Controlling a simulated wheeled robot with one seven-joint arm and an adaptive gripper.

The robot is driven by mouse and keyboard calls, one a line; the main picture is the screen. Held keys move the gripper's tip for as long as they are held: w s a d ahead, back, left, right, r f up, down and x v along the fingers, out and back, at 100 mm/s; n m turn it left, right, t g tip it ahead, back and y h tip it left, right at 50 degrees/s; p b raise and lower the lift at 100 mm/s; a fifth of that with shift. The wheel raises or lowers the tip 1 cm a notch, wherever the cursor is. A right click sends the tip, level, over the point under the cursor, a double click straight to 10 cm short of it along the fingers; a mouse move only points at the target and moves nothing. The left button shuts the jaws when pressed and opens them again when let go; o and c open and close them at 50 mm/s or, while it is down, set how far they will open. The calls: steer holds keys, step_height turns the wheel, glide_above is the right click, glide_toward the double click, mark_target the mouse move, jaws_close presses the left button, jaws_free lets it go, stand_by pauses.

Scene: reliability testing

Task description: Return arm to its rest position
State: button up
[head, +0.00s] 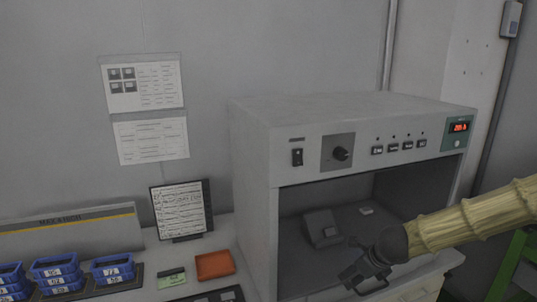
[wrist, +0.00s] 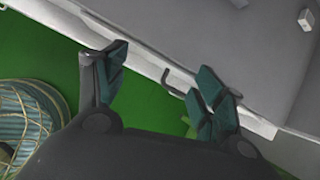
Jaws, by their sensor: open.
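My gripper (head: 366,275) is in front of the open bay of a grey test cabinet (head: 255,180), at the lower right of the head view. My arm reaches in from the right edge in a ribbed yellowish sleeve. In the wrist view my gripper (wrist: 158,88) has its two dark teal-padded fingers spread apart, with nothing between them. Behind the fingers lie a pale bench edge and a green surface. In the head view the gripper is small and dark, and its fingertips are hard to make out.
Inside the cabinet are a dark grey block-like device (head: 322,229) and a small pale block (head: 366,210). Left on the bench are blue numbered bins (head: 112,268), an orange-brown box (head: 214,265) and a framed sheet (head: 182,210). A green frame (head: 515,262) stands at the right.

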steer(key=s+a+f+n+g+h, duration=0.1)
steer(key=s+f+n, duration=0.6)
steer(key=s+f, duration=0.3)
steer(key=s+a+f+n+g+h, duration=0.1)
steer(key=s+f+n+g, duration=0.1)
steer(key=s+f+n, duration=0.7)
steer(key=s+f+n+g, duration=0.1)
steer(key=s+f+n, duration=0.3)
steer(key=s, duration=0.3)
steer(key=s+f+n+g, duration=0.1)
steer(key=s+f+n, duration=0.3)
steer(key=s, duration=0.3)
steer(key=s+a+f+n+g, duration=0.1)
steer(key=s+f+n, duration=0.3)
steer(key=s, duration=0.4)
steer(key=shift+f+n, duration=0.2)
steer(key=shift+n, duration=0.2)
